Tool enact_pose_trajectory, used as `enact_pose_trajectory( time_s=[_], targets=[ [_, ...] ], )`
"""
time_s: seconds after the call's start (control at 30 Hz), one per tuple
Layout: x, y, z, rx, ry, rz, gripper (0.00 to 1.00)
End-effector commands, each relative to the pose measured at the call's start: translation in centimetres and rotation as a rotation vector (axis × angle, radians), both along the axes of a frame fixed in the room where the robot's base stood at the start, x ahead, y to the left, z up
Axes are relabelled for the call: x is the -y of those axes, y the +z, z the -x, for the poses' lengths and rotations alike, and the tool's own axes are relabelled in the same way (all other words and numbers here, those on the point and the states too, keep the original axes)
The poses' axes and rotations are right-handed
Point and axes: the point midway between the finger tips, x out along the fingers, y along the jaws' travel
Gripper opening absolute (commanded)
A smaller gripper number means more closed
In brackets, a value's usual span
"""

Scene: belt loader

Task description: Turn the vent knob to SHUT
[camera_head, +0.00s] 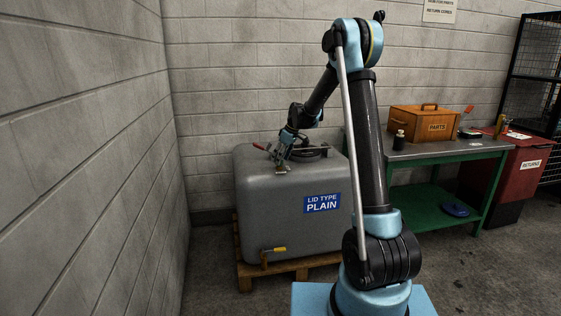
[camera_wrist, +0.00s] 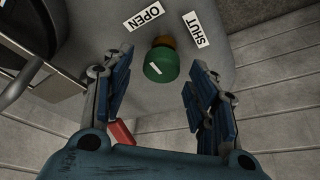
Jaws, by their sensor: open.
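The vent knob (camera_wrist: 161,65) is green with a white mark on top and sits on a brass-coloured base. It is on top of the grey tank (camera_head: 262,200). An OPEN label (camera_wrist: 143,16) and a SHUT label (camera_wrist: 196,30) flank it; the white mark's exact setting is hard to tell. My gripper (camera_wrist: 155,92) is open and empty, its two fingers spread to either side below the knob in the wrist view, apart from it. In the head view my gripper (camera_head: 281,152) is low over the tank top and the knob cannot be made out there.
A round dark lid (camera_head: 312,153) is on the tank top beside my gripper. A red piece (camera_wrist: 122,132) shows by the left finger. A yellow-handled valve (camera_head: 274,250) is low on the tank. A green bench (camera_head: 445,151) stands right; a block wall is close left.

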Motion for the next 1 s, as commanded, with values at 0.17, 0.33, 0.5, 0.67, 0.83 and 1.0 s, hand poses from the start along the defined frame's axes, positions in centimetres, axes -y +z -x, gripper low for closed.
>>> enact_pose_trajectory(
  time_s=[0.17, 0.33, 0.5, 0.67, 0.83, 1.0],
  targets=[
    [-0.37, -0.97, -0.20, 0.000, 0.000, 0.000, 0.53],
    [-0.43, -1.12, -0.20, 0.000, 0.000, 0.000, 0.53],
    [-0.42, -1.11, -0.21, 0.000, 0.000, 0.000, 0.44],
    [-0.41, -1.10, -0.22, 0.000, 0.000, 0.000, 0.10],
    [-0.40, -1.08, -0.25, 0.000, -0.001, 0.000, 0.10],
    [-0.41, -1.07, -0.25, 0.001, -0.024, 0.000, 0.10]
  ],
)
